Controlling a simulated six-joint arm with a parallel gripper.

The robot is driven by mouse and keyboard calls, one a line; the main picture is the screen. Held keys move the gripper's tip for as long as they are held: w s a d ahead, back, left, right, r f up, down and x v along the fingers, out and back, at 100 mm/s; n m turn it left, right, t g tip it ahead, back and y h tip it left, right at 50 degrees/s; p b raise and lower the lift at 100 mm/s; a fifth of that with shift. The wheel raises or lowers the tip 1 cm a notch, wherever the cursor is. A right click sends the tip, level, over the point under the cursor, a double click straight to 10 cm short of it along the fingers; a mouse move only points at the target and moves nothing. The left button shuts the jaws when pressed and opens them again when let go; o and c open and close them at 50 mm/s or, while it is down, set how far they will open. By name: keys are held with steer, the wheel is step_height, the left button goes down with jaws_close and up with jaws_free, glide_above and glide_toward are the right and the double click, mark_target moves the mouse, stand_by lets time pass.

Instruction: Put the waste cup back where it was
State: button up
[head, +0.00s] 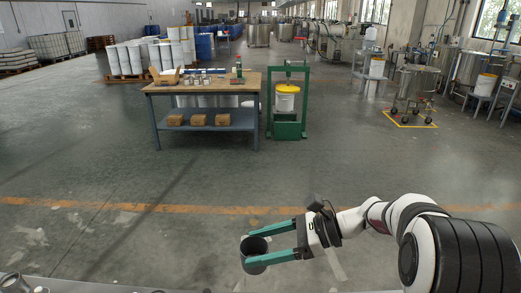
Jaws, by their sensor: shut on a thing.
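The waste cup (254,254) is a dark grey cylinder with an open top, low in the middle of the head view. My gripper (257,242) has its two green fingers closed around the cup's sides. The cup looks upright, and its dark inside shows from above. The gripper reaches in from the right. The cup appears over the floor, past the edge of a grey surface; its height cannot be told.
A grey surface edge (90,286) runs along the bottom, with metal items (14,284) at the left. A workbench (205,88) with cans and boxes stands farther off. The floor between is clear.

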steer(key=s+d+r+m+t+h, duration=0.2)
steer(key=d+r+m+t, duration=0.45)
steer(key=d, duration=0.35)
step_height(320, 180, up, 8)
steer(key=w+m+t+h, duration=0.2)
steer(key=m+t+h, duration=0.4)
steer(key=m+h, duration=0.15)
steer(key=w+a+f+n+g+y, duration=0.2)
steer(key=a+f+n+g+y, duration=0.15)
steer(key=a, duration=0.45)
steer(key=w+a+f+n+g+y, duration=0.2)
steer(key=a+f+n, duration=0.25)
steer(key=a, duration=0.45)
steer(key=w+a+f+n+g+y, duration=0.25)
steer(key=a+f, duration=0.25)
steer(key=a, duration=0.3)
steer(key=s+a+f+n+g, duration=0.45)
steer(key=s+a+f, duration=0.3)
steer(key=a, duration=0.25)
steer(key=s+a+f+n+g, duration=0.4)
steer(key=s+a+f+g, duration=0.2)
steer(key=a+f, duration=0.35)
steer(key=shift+y, duration=0.35)
steer(key=shift+w+f, duration=0.15)
steer(key=shift+f, duration=2.85)
steer(key=shift+f, duration=0.25)
steer(key=shift+f, duration=0.25)
